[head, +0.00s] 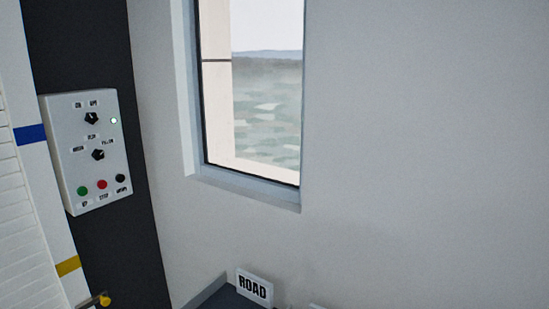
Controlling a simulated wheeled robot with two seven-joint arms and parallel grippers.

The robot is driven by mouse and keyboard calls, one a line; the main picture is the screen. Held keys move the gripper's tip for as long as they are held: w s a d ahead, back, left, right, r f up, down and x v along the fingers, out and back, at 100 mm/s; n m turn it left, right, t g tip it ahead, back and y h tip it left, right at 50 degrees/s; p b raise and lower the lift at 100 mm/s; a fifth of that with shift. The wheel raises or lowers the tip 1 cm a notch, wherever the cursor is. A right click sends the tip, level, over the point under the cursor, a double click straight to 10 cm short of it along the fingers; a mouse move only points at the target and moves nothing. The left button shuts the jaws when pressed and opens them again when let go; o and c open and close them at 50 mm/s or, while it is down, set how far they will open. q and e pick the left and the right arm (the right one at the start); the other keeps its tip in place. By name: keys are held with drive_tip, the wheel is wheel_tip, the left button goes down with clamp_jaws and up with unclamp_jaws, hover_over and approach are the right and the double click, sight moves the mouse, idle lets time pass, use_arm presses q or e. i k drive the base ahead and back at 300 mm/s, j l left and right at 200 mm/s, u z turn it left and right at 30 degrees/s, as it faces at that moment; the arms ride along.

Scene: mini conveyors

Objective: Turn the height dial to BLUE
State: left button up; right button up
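A white control box (67,153) hangs on a dark wall strip at the left. It carries two black dials. The upper dial (92,118) has two small labels above it. The lower dial (98,155) has labels at its left, top and right. The lettering is too small to read surely, so I cannot tell which dial is for height or where either points. A blue band (30,134) and a yellow band (68,265) mark the white post left of the box. Neither of my grippers is in view.
Green (82,190), red (102,184) and black (121,178) buttons sit low on the box. A small pale lamp (113,120) is near the upper dial. A ROAD sign (254,287) stands at the bottom, below a window (266,110). A yellow-tipped part (104,299) shows bottom left.

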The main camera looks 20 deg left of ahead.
sight(98, 154)
drive_tip(key=j+u, duration=0.3)
drive_tip(key=u, duration=0.2)
drive_tip(key=i+j+u, duration=0.2)
drive_tip(key=u, duration=0.25)
drive_tip(key=i+j+u, duration=0.15)
drive_tip(key=j+u, duration=0.15)
drive_tip(key=u, duration=0.2)
